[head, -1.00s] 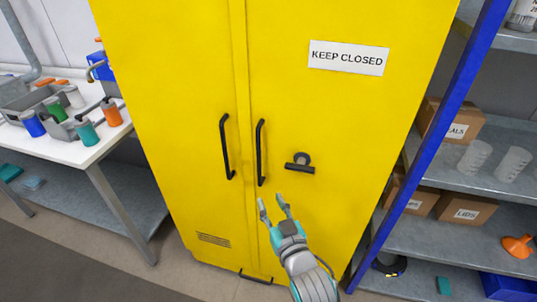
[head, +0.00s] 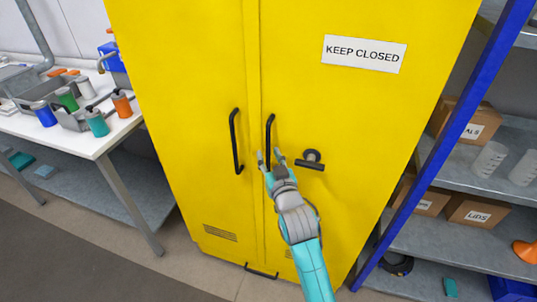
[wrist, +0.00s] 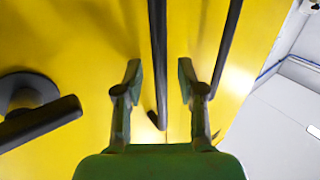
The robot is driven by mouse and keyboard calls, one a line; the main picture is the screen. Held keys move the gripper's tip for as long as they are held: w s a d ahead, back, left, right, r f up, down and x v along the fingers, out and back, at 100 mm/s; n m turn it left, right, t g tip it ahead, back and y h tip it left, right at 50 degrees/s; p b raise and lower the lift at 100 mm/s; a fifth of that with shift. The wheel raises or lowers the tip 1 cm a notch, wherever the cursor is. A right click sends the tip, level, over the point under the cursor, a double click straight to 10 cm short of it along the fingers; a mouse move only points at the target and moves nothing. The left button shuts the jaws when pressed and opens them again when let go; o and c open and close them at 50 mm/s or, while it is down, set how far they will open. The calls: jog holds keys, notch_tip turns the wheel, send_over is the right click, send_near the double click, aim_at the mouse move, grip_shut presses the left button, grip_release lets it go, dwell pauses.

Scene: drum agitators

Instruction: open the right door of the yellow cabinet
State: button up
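The yellow cabinet (head: 185,90) is in front of me with both doors shut. The right door (head: 350,115) carries a black vertical bar handle (head: 269,128) near the centre seam. My gripper (head: 270,155) is at the lower part of this handle, its fingers apart. In the wrist view, the right door's handle (wrist: 158,50) runs between the two open fingers of my gripper (wrist: 161,80), with a gap on both sides. The left door's handle (wrist: 228,45) is just outside the finger on the right. I cannot tell how deep the handle sits between the fingers.
A black latch or knob (head: 311,160) is right of the handle; it also shows in the wrist view (wrist: 35,105). A "KEEP CLOSED" sign (head: 364,54) is above. A blue-post shelf (head: 440,140) stands close at right, a white workbench (head: 95,145) at left.

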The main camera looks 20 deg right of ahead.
jog(key=shift+w, duration=0.65)
grip_shut()
